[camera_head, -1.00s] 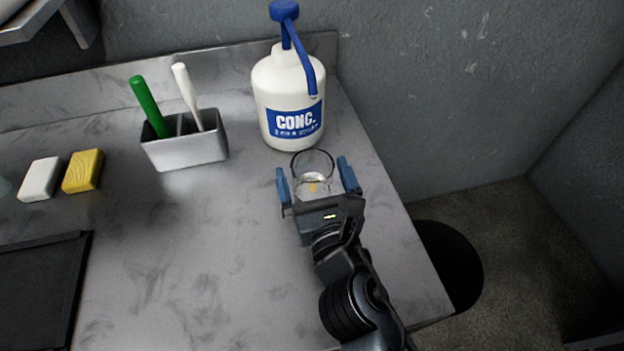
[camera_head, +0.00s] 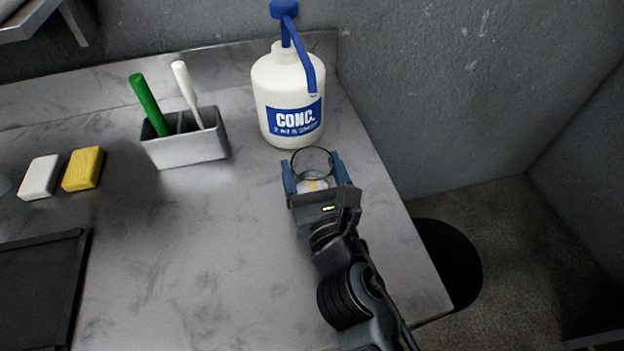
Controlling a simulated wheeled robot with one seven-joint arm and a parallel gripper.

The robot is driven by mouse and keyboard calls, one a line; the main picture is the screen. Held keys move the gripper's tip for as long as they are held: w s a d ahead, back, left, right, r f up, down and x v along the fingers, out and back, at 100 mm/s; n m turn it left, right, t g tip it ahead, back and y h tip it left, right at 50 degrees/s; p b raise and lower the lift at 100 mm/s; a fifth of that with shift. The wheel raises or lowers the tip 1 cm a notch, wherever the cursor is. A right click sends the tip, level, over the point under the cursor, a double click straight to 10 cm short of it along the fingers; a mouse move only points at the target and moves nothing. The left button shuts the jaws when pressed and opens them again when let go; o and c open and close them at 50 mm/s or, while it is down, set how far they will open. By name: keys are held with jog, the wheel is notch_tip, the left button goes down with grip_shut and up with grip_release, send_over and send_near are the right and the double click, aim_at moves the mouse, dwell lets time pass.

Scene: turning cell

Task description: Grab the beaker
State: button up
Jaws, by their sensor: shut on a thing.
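The beaker (camera_head: 314,161) is clear glass with a dark-looking round rim. It stands upright on the grey counter, just in front of the white pump bottle. My gripper (camera_head: 313,173) comes from the front and is shut on the beaker, one blue finger on its left side and one on its right. The gripper body hides the beaker's lower front, so I cannot tell whether its base touches the counter.
The white pump bottle (camera_head: 288,100) with a blue pump stands close behind the beaker. A grey holder (camera_head: 186,150) with a green and a white handle, a yellow sponge (camera_head: 83,169), a white block (camera_head: 40,177) and a black tray (camera_head: 40,290) lie left. The counter's right edge is near.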

jog(key=shift+c, duration=0.5)
jog(key=shift+r, duration=0.25)
jog(key=shift+r+p, duration=0.6)
jog(key=shift+r, duration=0.1)
notch_tip(320, 180, up, 3)
jog(key=shift+f+p, duration=0.15)
jog(key=shift+p, duration=0.55)
jog(key=s+d+r, duration=0.1)
jog(key=d+r, duration=0.2)
jog(key=d, duration=0.2)
jog(key=s+d+r+p, duration=0.1)
jog(key=s+d+r, duration=0.1)
jog(key=d, duration=0.4)
jog(key=shift+s+r+p, duration=0.25)
jog(key=shift+r+p, duration=0.05)
jog(key=shift+r, duration=0.4)
